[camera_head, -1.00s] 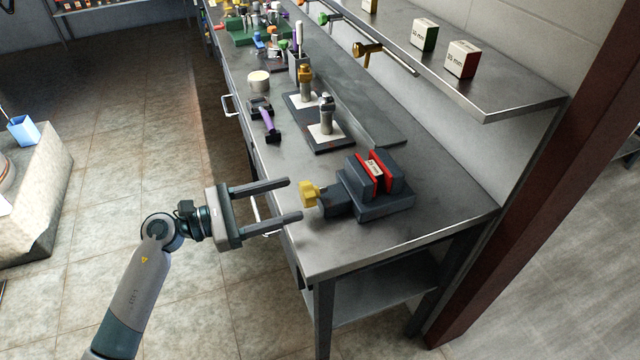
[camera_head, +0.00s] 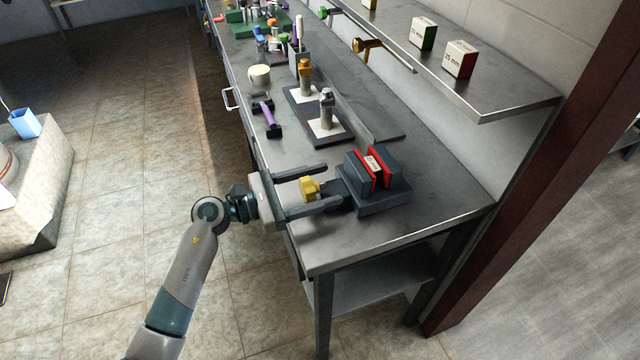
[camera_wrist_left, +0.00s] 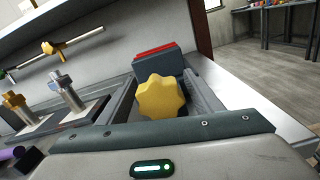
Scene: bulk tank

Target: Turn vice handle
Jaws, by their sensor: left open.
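The vice (camera_head: 378,182) is dark grey with red jaw faces and stands on the near end of the bench. A small labelled block (camera_head: 373,164) sits between its jaws. Its yellow, lobed handle (camera_head: 310,188) faces my left gripper (camera_head: 333,186). The gripper is open, with one finger on each side of the handle and a visible gap to it. In the left wrist view the handle (camera_wrist_left: 161,98) is near the centre, in front of the vice (camera_wrist_left: 158,62). My right gripper is in neither view.
The metal bench (camera_head: 400,226) has a bare front corner. A purple-handled tool (camera_head: 267,117), a white cup (camera_head: 259,76) and a dark plate with two upright metal fittings (camera_head: 327,109) stand farther back. A shelf (camera_head: 480,92) with small boxes overhangs the right side.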

